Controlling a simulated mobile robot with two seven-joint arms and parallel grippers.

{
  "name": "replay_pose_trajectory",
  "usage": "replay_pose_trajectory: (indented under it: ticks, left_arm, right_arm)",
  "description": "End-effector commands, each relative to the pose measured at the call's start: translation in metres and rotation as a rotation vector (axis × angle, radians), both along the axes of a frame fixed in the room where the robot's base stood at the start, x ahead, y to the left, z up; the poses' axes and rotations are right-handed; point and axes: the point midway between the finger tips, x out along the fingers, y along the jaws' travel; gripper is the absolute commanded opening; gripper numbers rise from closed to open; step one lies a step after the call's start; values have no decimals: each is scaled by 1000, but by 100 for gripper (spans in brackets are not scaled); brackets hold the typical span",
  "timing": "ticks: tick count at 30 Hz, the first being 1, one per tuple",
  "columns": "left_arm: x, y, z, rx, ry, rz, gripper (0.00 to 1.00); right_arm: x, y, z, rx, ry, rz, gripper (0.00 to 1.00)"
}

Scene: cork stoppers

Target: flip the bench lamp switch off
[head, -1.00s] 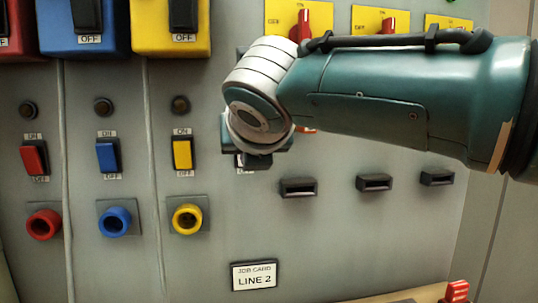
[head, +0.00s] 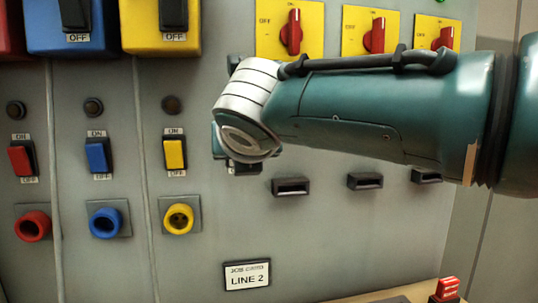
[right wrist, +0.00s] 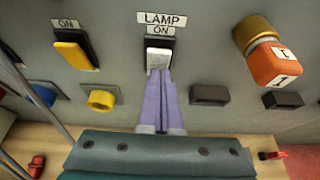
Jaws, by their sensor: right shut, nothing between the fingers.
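In the right wrist view, the lamp switch (right wrist: 158,57) has a white rocker in a dark frame, under labels reading LAMP and ON. The purple fingers of my right gripper (right wrist: 161,74) are shut and empty. Their tips are right at the lower end of the rocker and overlap it in this view; I cannot tell whether they touch. In the head view, my right wrist hides the gripper and most of the switch; only the dark lower edge of the switch (head: 244,169) shows beneath it. My left gripper is not in view.
Left of the lamp switch is a yellow rocker switch (head: 174,153) above a yellow socket (head: 178,218). Right are black slotted holders (head: 291,187) and, above, red rotary knobs (head: 291,32) on yellow plates. A LINE 2 card (head: 246,275) hangs below. The panel between is bare.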

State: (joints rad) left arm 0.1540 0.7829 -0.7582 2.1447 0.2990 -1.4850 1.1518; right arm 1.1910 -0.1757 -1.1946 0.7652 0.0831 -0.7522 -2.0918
Motion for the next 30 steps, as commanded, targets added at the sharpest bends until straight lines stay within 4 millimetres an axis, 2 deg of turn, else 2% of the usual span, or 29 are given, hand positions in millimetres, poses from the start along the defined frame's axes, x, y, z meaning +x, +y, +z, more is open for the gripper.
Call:
replay_pose_trajectory:
  ticks: [12,23,30]
  left_arm:
    - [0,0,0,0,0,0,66]
    - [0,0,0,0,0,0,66]
    - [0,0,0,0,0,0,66]
  right_arm:
    - [1,0,18,0,-5,0,0]
    - [0,0,17,0,-2,0,0]
    - [-13,-3,20,1,-3,2,0]
